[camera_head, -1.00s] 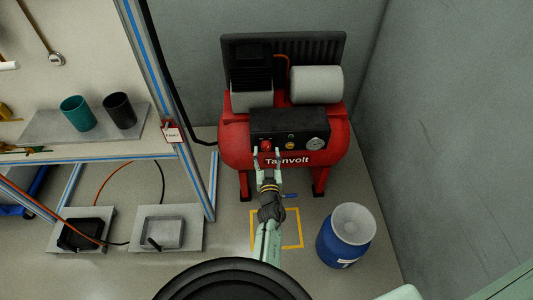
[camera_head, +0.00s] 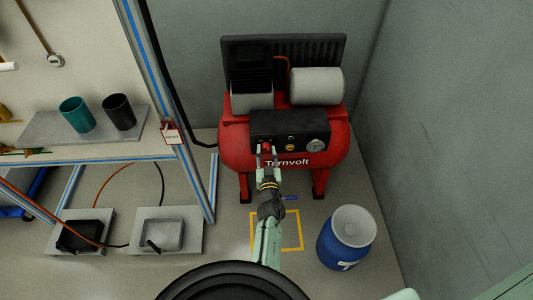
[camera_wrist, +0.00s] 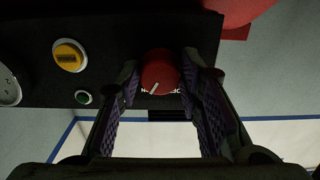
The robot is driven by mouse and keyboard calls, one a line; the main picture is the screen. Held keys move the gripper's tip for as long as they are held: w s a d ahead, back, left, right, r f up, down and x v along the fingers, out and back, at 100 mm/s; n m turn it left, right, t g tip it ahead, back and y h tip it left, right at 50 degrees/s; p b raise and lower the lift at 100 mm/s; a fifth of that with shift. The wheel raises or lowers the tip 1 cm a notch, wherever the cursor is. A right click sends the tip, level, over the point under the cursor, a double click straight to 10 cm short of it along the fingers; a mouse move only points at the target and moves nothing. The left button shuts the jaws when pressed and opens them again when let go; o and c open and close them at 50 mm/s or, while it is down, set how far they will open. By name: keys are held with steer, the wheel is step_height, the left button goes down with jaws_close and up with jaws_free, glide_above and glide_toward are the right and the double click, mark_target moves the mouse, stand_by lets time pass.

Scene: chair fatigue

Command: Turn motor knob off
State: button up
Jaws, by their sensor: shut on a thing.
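The red motor knob (camera_wrist: 160,72) is on the dark control panel (camera_head: 300,126) of the red compressor. In the wrist view it has a white pointer line slanting to the lower left; the lettering below it is partly hidden. My gripper (camera_head: 267,149) reaches the panel's front left side. Its two fingers stand either side of the knob and are shut on it. In the wrist view the right finger lies against the knob's edge, and the left fingertip is at its other side.
A blue barrel (camera_head: 340,247) stands on the floor at right. A workbench (camera_head: 110,155) is at left.

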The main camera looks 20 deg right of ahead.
steer(key=shift+c, duration=1.3)
steer(key=shift+n, duration=0.3)
steer(key=n, duration=0.5)
steer(key=shift+b, duration=0.3)
steer(key=n+b, duration=0.1)
steer(key=n, duration=0.5)
steer(key=shift+d, duration=0.1)
steer(key=shift+n, duration=0.3)
steer(key=o, duration=1.2)
steer(key=shift+c, duration=0.2)
